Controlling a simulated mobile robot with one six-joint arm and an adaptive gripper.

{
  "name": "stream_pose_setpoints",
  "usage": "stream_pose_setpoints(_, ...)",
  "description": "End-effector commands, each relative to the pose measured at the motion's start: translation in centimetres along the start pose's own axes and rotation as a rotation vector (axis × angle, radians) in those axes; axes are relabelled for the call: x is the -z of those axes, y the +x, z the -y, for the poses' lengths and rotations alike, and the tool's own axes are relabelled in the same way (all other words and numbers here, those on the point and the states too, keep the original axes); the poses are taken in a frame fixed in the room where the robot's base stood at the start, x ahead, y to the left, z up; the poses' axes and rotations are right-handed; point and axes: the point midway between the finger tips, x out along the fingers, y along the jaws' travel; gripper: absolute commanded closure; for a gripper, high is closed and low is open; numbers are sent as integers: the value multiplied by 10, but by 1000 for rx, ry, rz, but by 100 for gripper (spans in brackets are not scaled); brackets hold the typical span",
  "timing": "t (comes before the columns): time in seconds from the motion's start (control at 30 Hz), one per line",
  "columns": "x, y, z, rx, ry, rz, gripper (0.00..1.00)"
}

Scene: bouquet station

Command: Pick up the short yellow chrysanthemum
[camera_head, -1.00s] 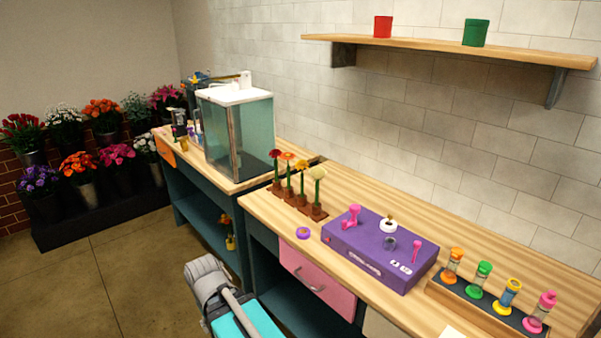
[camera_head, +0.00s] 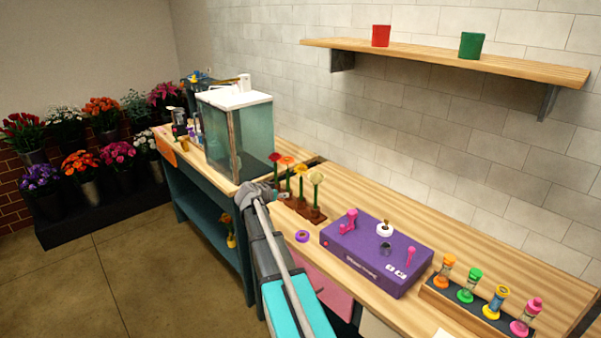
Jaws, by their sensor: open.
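Several single flowers stand upright in small brown holders on the wooden counter. From left to right they are a red flower (camera_head: 275,157), an orange flower (camera_head: 287,160), a golden-yellow flower (camera_head: 300,168) and a pale yellow flower (camera_head: 317,178). I cannot tell for sure which yellow one is the short chrysanthemum. My gripper (camera_head: 282,196) is at the left side of this row, near the red and orange stems. It is open, though its fingers are small and hard to make out. My arm partly hides the row's left holders.
A purple case (camera_head: 375,258) with pink pieces lies right of the flowers, beside a purple ring (camera_head: 302,236). A glass tank (camera_head: 237,130) stands behind left. A shelf (camera_head: 450,58) hangs above.

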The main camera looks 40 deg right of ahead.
Motion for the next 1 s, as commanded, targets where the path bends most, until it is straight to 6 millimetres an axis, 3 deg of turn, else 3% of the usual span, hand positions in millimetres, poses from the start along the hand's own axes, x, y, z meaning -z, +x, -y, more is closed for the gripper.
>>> stream_pose_setpoints(0.03, 15, 10, 1, -4, 22, -29, 38)
stream_pose_setpoints(0.2, 35, 22, 0, -2, 65, -87, 38)
stream_pose_setpoints(0.67, 36, 25, 0, -1, 69, -93, 38)
stream_pose_setpoints(1.0, 38, 63, 2, -1, 69, -92, 38)
